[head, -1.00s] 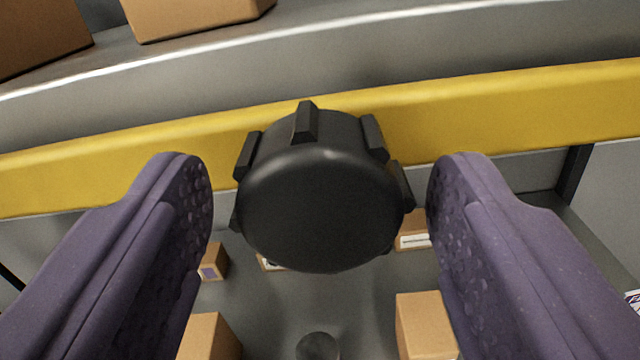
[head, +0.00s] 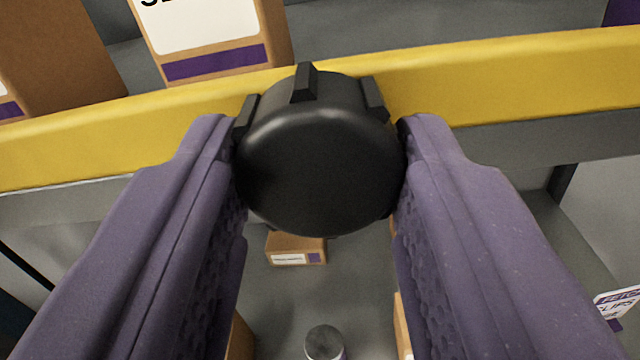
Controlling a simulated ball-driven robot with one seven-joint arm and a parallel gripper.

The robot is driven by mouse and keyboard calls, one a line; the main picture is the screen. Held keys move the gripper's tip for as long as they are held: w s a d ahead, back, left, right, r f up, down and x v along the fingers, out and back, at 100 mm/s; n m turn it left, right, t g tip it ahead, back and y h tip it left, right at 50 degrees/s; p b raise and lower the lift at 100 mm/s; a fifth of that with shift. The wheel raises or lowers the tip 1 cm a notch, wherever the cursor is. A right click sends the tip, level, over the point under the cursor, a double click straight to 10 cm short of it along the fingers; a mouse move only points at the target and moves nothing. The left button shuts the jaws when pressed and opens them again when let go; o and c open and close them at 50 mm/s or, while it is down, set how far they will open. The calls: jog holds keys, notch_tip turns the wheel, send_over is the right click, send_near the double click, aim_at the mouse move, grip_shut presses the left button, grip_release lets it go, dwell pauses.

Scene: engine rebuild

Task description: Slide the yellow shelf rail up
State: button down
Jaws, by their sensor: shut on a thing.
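The yellow shelf rail (head: 510,85) runs across the whole head view, in front of the grey shelf edge (head: 560,144). A black ribbed knob (head: 318,165) sits at the middle of the rail. My gripper (head: 318,150) has its two purple fingers pressed against the left and right sides of the knob. The knob hides the part of the rail behind it. The rail stands across the front of the boxes on the upper shelf, and grey edge shows below it.
Cardboard boxes (head: 205,35) stand on the shelf behind the rail. Below are a small box (head: 296,248), a round can (head: 325,343) and a labelled item (head: 620,303) at the right edge. My fingers partly hide other boxes.

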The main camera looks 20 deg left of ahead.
jog(key=shift+r, duration=0.35)
jog(key=c, duration=0.9)
grip_release()
jog(key=o, duration=0.3)
jog(key=shift+f, duration=0.1)
jog(key=v, duration=0.7)
jog(key=shift+s+b, duration=0.4)
jog(key=shift+b, duration=0.05)
jog(key=shift+d+f, duration=0.1)
